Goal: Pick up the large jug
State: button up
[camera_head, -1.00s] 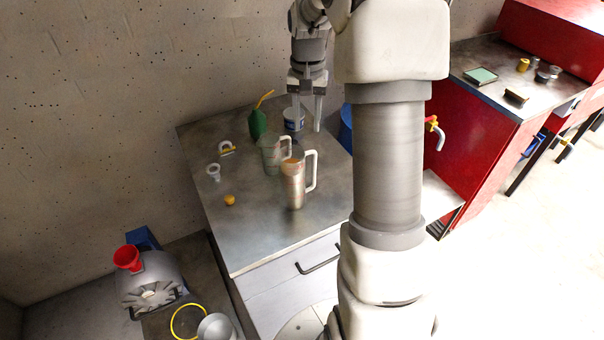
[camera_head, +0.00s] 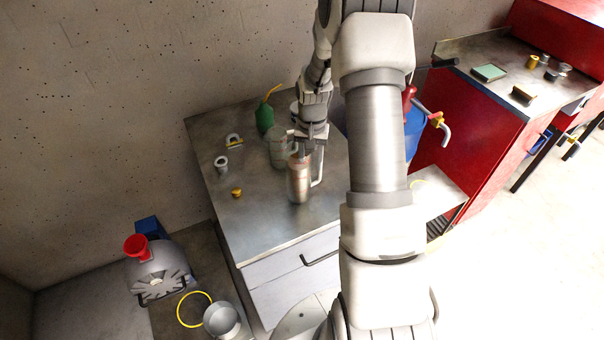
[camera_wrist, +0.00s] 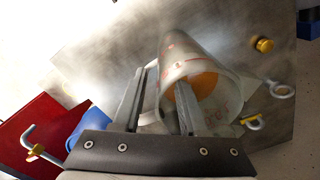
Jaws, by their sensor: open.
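The large jug (camera_head: 299,188), clear with a reddish-orange tint, stands upright near the middle of the metal worktop (camera_head: 255,225). Its handle is on its right side in the head view. My gripper (camera_head: 308,153) points down at the top of this jug, open. In the wrist view the jug (camera_wrist: 183,52) lies under the fingers with orange inside its mouth. One finger overlaps the mouth and the other lies beside the jug on the handle side, with my gripper (camera_wrist: 160,82) between them. I cannot tell whether either finger touches it.
A smaller clear jug (camera_head: 277,152) stands just behind. A green can with a yellow spout (camera_head: 264,118) is at the back. A yellow piece (camera_head: 237,193) and a pale ring-shaped piece (camera_head: 221,164) lie to the left. The worktop's front is clear.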

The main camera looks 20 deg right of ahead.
jog(key=shift+f, duration=1.05)
grip_shut()
jog(key=shift+w+r, duration=0.1)
dwell(0.5)
